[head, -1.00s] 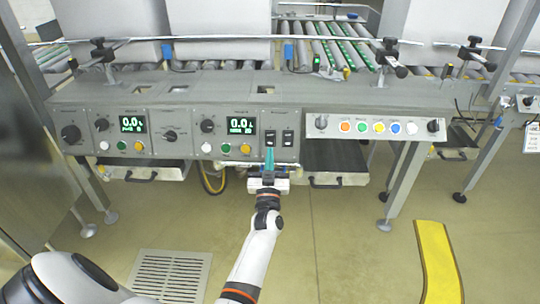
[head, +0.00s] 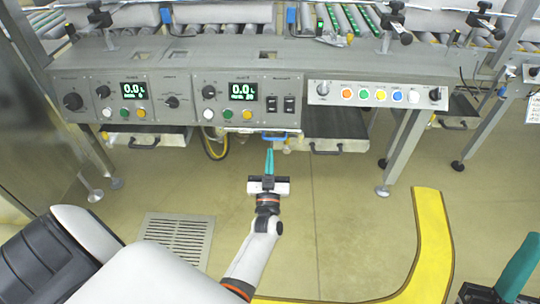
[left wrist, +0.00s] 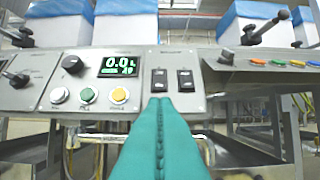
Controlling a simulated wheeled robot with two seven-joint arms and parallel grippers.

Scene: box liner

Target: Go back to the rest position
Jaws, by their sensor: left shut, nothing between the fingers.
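My left gripper (head: 269,160) is in the middle of the head view, with its teal fingers pressed together and nothing between them. It points at the control panel (head: 190,62) and stays below and in front of it, apart from it. In the left wrist view the shut teal fingers (left wrist: 160,140) point up toward two black rocker switches (left wrist: 172,79). The same switches (head: 280,105) show on the panel in the head view. A teal piece (head: 522,262) at the lower right edge appears to be part of my right gripper; its jaw state does not show clearly.
A button strip (head: 375,95) with coloured buttons sits right of the panel. Black trays (head: 335,130) hang under it, with table legs (head: 407,150) below. A yellow floor marking (head: 432,235) curves at the right. A floor grate (head: 175,238) lies at the left. The floor between is clear.

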